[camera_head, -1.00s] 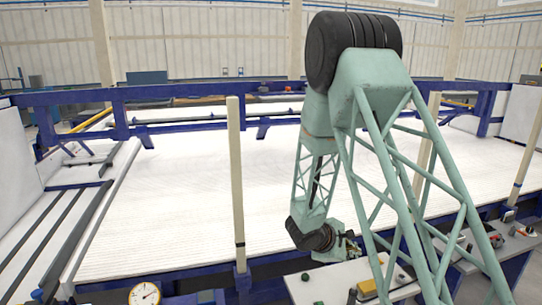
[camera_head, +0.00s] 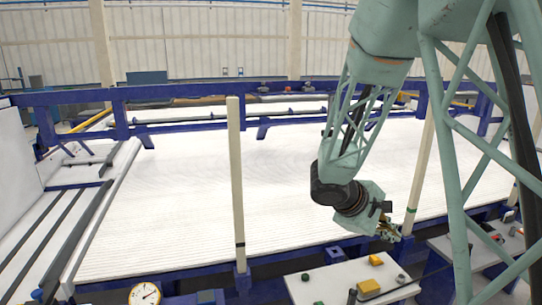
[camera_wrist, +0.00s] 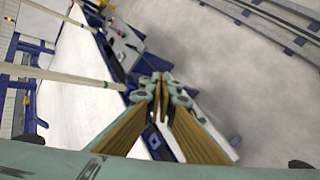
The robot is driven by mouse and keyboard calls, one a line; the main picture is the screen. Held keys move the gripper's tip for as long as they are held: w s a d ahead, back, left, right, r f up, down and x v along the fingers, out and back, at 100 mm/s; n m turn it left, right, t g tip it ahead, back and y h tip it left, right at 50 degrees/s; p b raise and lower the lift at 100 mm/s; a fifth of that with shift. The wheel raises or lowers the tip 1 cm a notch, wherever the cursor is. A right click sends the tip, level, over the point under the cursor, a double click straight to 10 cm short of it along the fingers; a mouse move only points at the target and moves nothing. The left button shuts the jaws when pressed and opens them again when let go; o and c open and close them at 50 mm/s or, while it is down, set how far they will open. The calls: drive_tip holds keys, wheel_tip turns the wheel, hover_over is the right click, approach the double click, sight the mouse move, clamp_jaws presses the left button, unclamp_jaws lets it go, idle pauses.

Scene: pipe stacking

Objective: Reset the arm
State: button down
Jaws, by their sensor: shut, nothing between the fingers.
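My gripper (camera_head: 388,232) hangs at the end of my green arm in the head view, above the far edge of the white side table and near the right-hand upright post. In the wrist view my gripper (camera_wrist: 161,80) shows with its two fingers meeting at the tips. It is shut and holds nothing.
A white side table (camera_head: 330,283) at the bottom carries a yellow block (camera_head: 376,260) and several small parts. A large white ribbed bed (camera_head: 170,200) in a blue frame fills the middle. A pale upright post (camera_head: 236,170) stands at its front. A dial gauge (camera_head: 145,294) is at lower left.

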drive_tip(key=s+r+m+g+y, duration=0.1)
drive_tip(key=s+r+m, duration=0.1)
drive_tip(key=s+r, duration=0.35)
drive_tip(key=s+a+r+m+y, duration=0.1)
drive_tip(key=s+r+m, duration=0.15)
drive_tip(key=s, duration=0.65)
drive_tip(key=s+r+m+g+y, duration=0.1)
drive_tip(key=s+r, duration=0.3)
drive_tip(key=s, duration=0.3)
drive_tip(key=s+a+r+m+t+y, duration=0.1)
drive_tip(key=s+a+r+m+y, duration=0.1)
drive_tip(key=s+a, duration=0.5)
drive_tip(key=s+a+r+m+t+y, duration=0.1)
drive_tip(key=s+a+r+y, duration=0.2)
drive_tip(key=s, duration=0.9)
drive_tip(key=a+y, duration=0.1)
drive_tip(key=a, duration=0.2)
drive_tip(key=shift+a+r+m, duration=0.2)
drive_tip(key=shift+a+m, duration=0.15)
drive_tip(key=shift+a, duration=0.05)
drive_tip(key=shift+s, duration=0.1)
